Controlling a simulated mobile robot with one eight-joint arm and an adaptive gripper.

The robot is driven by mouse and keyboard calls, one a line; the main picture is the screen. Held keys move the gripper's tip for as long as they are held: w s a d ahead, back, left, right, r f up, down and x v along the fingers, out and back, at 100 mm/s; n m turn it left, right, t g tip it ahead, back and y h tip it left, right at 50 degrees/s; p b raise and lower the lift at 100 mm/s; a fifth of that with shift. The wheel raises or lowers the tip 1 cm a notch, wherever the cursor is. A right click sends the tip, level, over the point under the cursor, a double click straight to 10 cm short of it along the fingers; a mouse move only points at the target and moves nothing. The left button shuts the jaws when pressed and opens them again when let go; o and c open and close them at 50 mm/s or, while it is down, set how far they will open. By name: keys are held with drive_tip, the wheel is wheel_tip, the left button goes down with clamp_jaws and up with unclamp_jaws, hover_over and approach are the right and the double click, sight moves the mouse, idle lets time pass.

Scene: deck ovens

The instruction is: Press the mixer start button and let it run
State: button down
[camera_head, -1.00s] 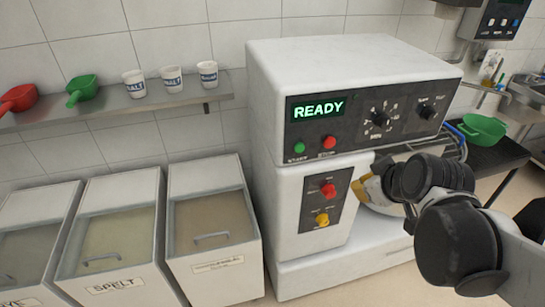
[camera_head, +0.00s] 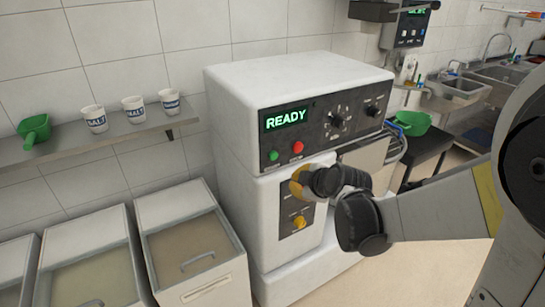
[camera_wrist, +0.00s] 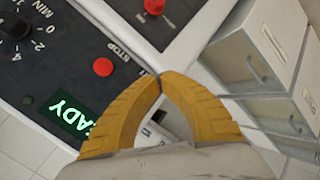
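The mixer is a white cabinet (camera_head: 232,125) with a black panel whose display (camera_head: 286,119) reads READY in green. A green button (camera_head: 273,156) sits at the panel's lower left, beside a red button (camera_head: 297,147). In the wrist view the red button (camera_wrist: 103,67) shows next to the word STOP; the green button is not visible there. My gripper (camera_wrist: 160,76) has yellow fingers with their tips together and nothing seen between them. In the head view my gripper (camera_head: 298,182) is in front of the cabinet, below the red button, and hides part of the lower panel.
The lower panel has a yellow knob (camera_head: 299,222) and, in the wrist view, a red knob (camera_wrist: 154,6). Lidded bins (camera_head: 195,250) stand at left, under a shelf (camera_head: 70,136) with cups and a green scoop. A green bowl (camera_head: 412,122) and sinks lie at right.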

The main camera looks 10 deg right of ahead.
approach(273, 164)
drive_tip(key=shift+s+f+x, duration=0.1)
drive_tip(key=shift+f+x, duration=0.05)
drive_tip(key=shift+x, duration=0.9)
drive_tip(key=shift+s+f+x, duration=0.1)
drive_tip(key=shift+f+x, duration=0.05)
drive_tip(key=shift+x, duration=0.95)
drive_tip(key=shift+d+b, duration=0.1)
drive_tip(key=shift+b, duration=0.2)
drive_tip(key=shift+w, duration=0.4)
drive_tip(key=shift+w+a, duration=0.25)
drive_tip(key=shift+w, duration=0.2)
drive_tip(key=shift+s, duration=0.2)
idle(0.3)
drive_tip(key=shift+s+d, duration=0.25)
drive_tip(key=shift+s, duration=0.45)
drive_tip(key=s, duration=0.1)
drive_tip(key=s+d, duration=0.1)
drive_tip(key=s, duration=0.2)
drive_tip(key=shift+s+d, duration=0.25)
drive_tip(key=shift+s, duration=0.1)
